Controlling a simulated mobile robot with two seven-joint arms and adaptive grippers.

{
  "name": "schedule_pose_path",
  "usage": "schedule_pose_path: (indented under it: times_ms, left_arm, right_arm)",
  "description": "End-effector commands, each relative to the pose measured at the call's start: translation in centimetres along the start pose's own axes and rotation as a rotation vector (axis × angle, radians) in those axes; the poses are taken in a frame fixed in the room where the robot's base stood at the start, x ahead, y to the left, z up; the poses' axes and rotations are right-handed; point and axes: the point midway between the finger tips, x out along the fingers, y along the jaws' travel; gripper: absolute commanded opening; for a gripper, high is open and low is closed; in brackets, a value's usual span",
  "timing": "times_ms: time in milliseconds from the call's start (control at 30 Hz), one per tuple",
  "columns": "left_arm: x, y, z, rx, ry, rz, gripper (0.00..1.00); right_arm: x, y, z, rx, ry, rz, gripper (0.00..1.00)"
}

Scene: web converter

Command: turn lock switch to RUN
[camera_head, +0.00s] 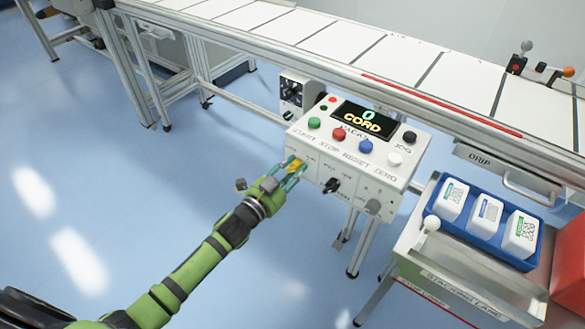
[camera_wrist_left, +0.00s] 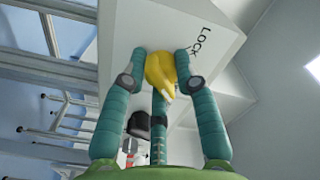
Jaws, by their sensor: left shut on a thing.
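The lock switch is a yellow knob (camera_wrist_left: 160,72) on the front face of the white control box (camera_head: 340,172), beside the word LOCK in the left wrist view. In the head view the yellow knob (camera_head: 295,165) shows between my fingers. My left gripper (camera_wrist_left: 160,70) is shut on the knob, with teal fingers on both sides of it and one below. It also shows in the head view (camera_head: 290,168) at the box's left front. The switch's position marks cannot be read. My right gripper is not in view.
A black knob (camera_head: 332,185) sits right of the yellow one. Coloured buttons and a display (camera_head: 363,121) reading "0 CORD" are on top. A conveyor (camera_head: 350,50) runs behind. A blue tray (camera_head: 468,230) with white packs stands right. The floor at left is clear.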

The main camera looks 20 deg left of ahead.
Motion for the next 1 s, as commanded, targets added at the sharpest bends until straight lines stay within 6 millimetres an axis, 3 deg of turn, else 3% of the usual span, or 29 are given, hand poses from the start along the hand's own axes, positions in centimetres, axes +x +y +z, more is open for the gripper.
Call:
schedule_pose_path:
  times_ms: [467, 500, 533, 867, 1000]
  left_arm:
    - [0.07, -0.31, -0.01, 0.022, 0.001, -0.005, 0.0]
    - [0.07, -0.32, -0.01, 0.022, 0.001, -0.005, 0.38]
    - [0.07, -0.32, -0.01, 0.021, 0.001, -0.005, 0.5]
    - [0.0, -0.13, -0.01, 0.016, 0.0, -0.002, 0.52]
    - [-0.89, -0.02, 0.11, 0.015, -0.002, -0.001, 0.52]
  right_arm:
    - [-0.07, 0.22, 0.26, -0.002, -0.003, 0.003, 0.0]
    - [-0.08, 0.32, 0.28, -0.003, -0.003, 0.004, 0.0]
    - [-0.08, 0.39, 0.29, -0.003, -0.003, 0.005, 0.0]
    - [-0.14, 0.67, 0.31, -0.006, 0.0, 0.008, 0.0]
    - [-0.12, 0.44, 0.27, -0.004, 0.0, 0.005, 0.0]
